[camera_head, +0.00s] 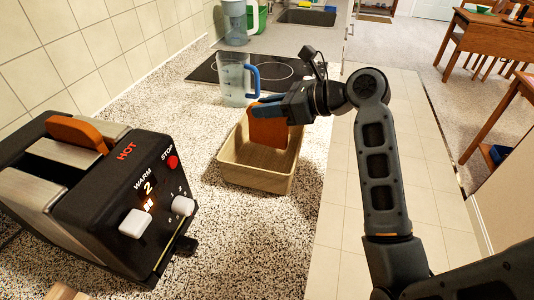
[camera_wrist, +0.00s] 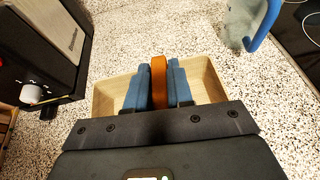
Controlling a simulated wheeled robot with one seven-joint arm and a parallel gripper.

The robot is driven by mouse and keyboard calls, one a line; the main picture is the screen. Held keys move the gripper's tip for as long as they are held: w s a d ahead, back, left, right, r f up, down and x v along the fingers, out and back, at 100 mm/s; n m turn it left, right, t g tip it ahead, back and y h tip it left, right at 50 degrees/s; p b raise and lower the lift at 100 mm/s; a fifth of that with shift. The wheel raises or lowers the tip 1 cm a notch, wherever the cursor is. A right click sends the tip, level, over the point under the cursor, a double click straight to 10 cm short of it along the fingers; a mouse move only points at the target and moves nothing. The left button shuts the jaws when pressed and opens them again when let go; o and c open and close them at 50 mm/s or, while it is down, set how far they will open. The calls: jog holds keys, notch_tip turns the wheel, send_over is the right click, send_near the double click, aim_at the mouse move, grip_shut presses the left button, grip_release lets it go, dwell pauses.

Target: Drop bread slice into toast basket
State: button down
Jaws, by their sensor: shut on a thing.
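A brown bread slice (camera_head: 268,126) hangs upright from my gripper (camera_head: 264,101), whose blue fingers are shut on its upper part. The slice is over the tan toast basket (camera_head: 242,178), and its lower part is near or inside the rim. In the wrist view the slice (camera_wrist: 158,80) shows edge-on between the two blue fingers of my gripper (camera_wrist: 158,72). The basket (camera_wrist: 206,78) shows on both sides of the fingers, below them. My gripper hides much of the basket's inside there. I cannot tell whether the slice touches the basket.
A black toaster (camera_head: 110,200) with another brown slice (camera_head: 78,132) in a slot stands at left. A clear jug with a blue handle (camera_head: 234,80) stands just behind the basket, near the cooktop (camera_head: 290,70). The speckled counter (camera_head: 215,235) is clear in front of the basket.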

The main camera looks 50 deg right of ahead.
jog(key=c, duration=0.9)
grip_release()
jog(key=shift+v, duration=4)
jog(key=shift+w+a, duration=0.1)
